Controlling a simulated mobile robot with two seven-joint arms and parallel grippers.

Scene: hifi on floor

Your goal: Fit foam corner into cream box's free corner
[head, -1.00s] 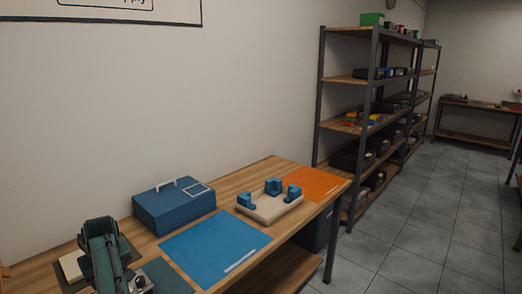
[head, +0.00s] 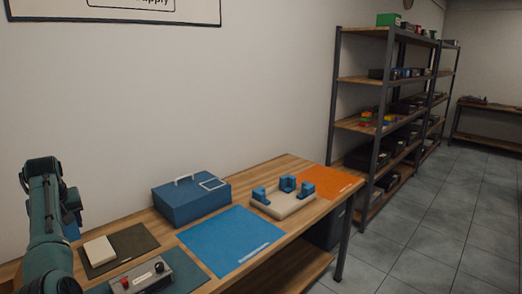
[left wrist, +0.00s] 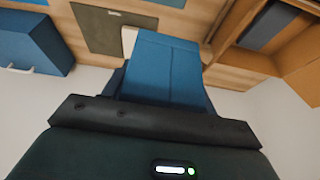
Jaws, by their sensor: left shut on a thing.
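The cream box (head: 281,208) stands at the far part of the workbench. Blue foam corners sit in its left corner (head: 259,194), back corner (head: 288,183) and right corner (head: 306,189); its near corner is bare. My left gripper (head: 70,208) is raised at the left of the head view, well away from the box. In the left wrist view it is shut on a blue foam corner (left wrist: 165,65), whose broad faces show. In the head view a bit of this blue piece shows behind my arm. My right gripper is not in view.
A blue case (head: 191,203) with a white handle stands by the wall. A blue mat (head: 230,240) lies clear before the cream box, and an orange mat (head: 333,181) beyond it. A cream block (head: 99,251) lies on a dark mat; a control box (head: 142,277) is at the front.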

